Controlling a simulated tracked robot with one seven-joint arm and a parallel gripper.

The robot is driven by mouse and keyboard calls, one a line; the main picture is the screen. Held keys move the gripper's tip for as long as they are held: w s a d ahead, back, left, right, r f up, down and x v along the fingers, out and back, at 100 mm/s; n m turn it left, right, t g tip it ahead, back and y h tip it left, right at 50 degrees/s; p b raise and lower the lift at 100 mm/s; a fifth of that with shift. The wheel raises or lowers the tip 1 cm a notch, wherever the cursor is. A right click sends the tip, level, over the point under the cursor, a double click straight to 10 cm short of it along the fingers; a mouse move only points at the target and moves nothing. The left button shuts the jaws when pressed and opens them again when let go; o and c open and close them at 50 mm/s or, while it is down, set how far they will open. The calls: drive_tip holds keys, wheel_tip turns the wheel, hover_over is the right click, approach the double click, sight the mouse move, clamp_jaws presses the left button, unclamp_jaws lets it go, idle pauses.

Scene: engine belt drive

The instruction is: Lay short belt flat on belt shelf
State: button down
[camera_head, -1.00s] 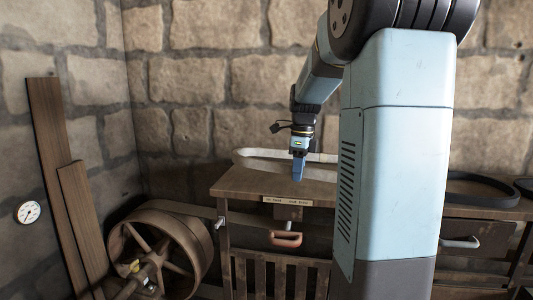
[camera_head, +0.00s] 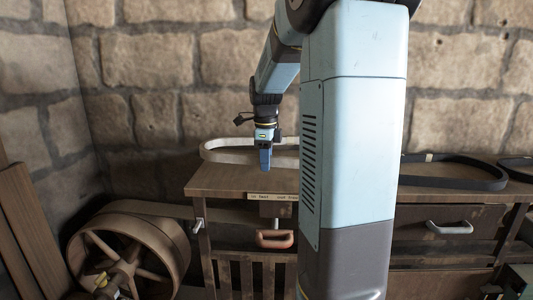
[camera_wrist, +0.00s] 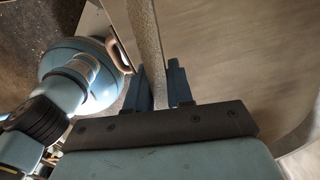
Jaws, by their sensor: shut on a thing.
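A pale grey belt loop (camera_head: 222,151) shows behind and beside my gripper (camera_head: 265,166) in the head view, over the wooden shelf top (camera_head: 215,180). In the wrist view a pale strip of belt (camera_wrist: 148,35) runs between the two blue fingers of my gripper (camera_wrist: 158,72), which is shut on it. The belt's band stands on edge, not flat. I cannot tell whether its lower edge touches the wood. My arm's column hides the right end of the loop.
A black belt (camera_head: 455,182) lies on the bench to the right, with part of another beyond it. A label (camera_head: 272,196) and an orange handle (camera_head: 274,239) are on the front. A large pulley wheel (camera_head: 130,250) stands at lower left. A stone wall backs the bench.

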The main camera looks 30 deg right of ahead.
wheel_tip(320, 180, down, 5)
drive_tip(key=shift+r, duration=0.1)
drive_tip(key=shift+s+a+f, duration=0.1)
drive_tip(key=shift+s+f, duration=0.05)
drive_tip(key=shift+f, duration=0.2)
drive_tip(key=shift+f, duration=0.1)
drive_tip(key=c, duration=0.9)
unclamp_jaws()
drive_tip(key=r, duration=1.4)
drive_tip(key=shift+w+r, duration=0.15)
drive_tip(key=shift+w, duration=0.1)
wheel_tip(320, 180, up, 7)
hover_over(266, 184)
drive_tip(key=shift+w+r, duration=0.1)
drive_tip(key=shift+w, duration=0.2)
